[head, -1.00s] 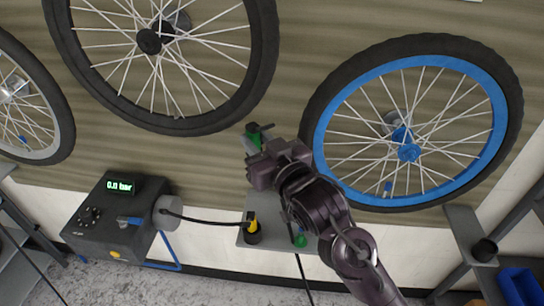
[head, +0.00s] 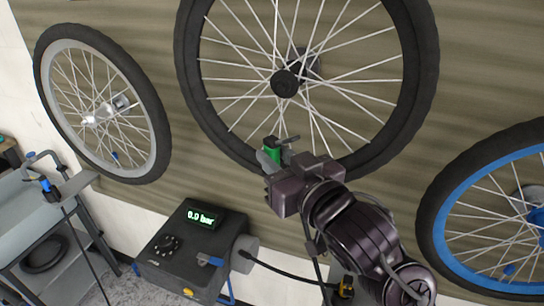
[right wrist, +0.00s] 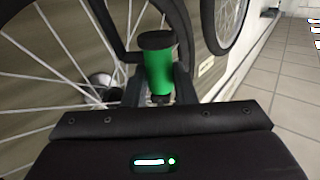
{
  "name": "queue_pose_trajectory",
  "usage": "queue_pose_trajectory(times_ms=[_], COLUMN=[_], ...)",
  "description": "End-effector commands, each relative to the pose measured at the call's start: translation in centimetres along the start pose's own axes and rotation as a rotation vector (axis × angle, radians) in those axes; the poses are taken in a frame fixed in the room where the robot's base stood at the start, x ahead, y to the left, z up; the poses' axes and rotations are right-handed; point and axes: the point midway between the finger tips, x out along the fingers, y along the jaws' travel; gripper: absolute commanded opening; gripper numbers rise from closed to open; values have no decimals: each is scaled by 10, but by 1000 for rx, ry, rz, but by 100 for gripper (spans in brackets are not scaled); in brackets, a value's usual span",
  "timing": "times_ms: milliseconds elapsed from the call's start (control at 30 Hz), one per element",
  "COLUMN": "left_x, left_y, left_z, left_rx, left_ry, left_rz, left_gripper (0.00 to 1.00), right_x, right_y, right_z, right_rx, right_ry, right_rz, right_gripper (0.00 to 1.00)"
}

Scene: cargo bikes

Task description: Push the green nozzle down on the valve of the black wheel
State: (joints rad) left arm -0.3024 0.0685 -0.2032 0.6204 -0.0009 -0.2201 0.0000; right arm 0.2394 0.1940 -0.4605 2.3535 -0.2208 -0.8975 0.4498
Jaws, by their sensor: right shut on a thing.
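The black wheel (head: 190,70) hangs on the wall at the top centre of the head view. My right gripper (head: 271,160) is shut on the green nozzle (head: 272,148) and holds it in front of the wheel's lower rim. In the right wrist view the green nozzle (right wrist: 159,72) stands upright between the fingers, with its black cap and lever showing, and spokes and tyre close behind. I cannot make out the valve, nor whether the nozzle touches it. My left gripper is not in view.
A grey-rimmed wheel (head: 152,145) hangs at left and a blue-rimmed wheel (head: 430,225) at right. The black pump box (head: 172,256) with a lit display stands below. A yellow nozzle (head: 346,286) is beside my arm. A blue nozzle (head: 48,188) sits at far left.

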Motion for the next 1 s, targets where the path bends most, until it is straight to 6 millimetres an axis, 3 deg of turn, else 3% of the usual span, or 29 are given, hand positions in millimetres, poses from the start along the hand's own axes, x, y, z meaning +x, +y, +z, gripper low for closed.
queue_pose_trajectory(times_ms=[400, 1000], left_x=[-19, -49], left_y=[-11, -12], left_z=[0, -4], left_rx=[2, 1], left_ry=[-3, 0], left_rz=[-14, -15], left_gripper=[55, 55], right_x=[28, 63], right_y=[33, 74], right_z=[-3, -4], right_rx=[-1, -1], right_ry=[1, 1], right_rz=[2, 1], right_gripper=[4, 4])
